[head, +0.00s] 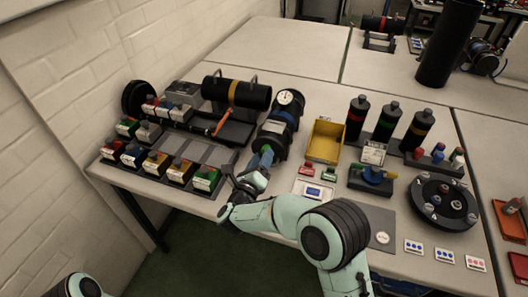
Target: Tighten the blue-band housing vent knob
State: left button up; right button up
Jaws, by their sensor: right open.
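The blue-band housing (277,130) is a dark cylinder with a blue band, lying on the table left of the yellow bin. A round white-faced gauge (286,97) sits on its top. A small blue-green part (266,155) shows at its near end; I cannot tell whether this is the vent knob or whether my gripper touches it. My right gripper (257,172) is open at this near end, its fingers small and partly hidden by my own wrist. My left gripper is out of view; only a piece of my left arm shows at the bottom left.
A yellow bin (324,143) stands right of the housing. A black cylinder with a yellow band (237,92) lies behind left. Several small coloured boxes stand at left. Upright dark bottles (386,121) and a round black tray (443,220) are at right. The back table is mostly clear.

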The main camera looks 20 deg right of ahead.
jog(key=shift+x, duration=1.5)
grip_shut()
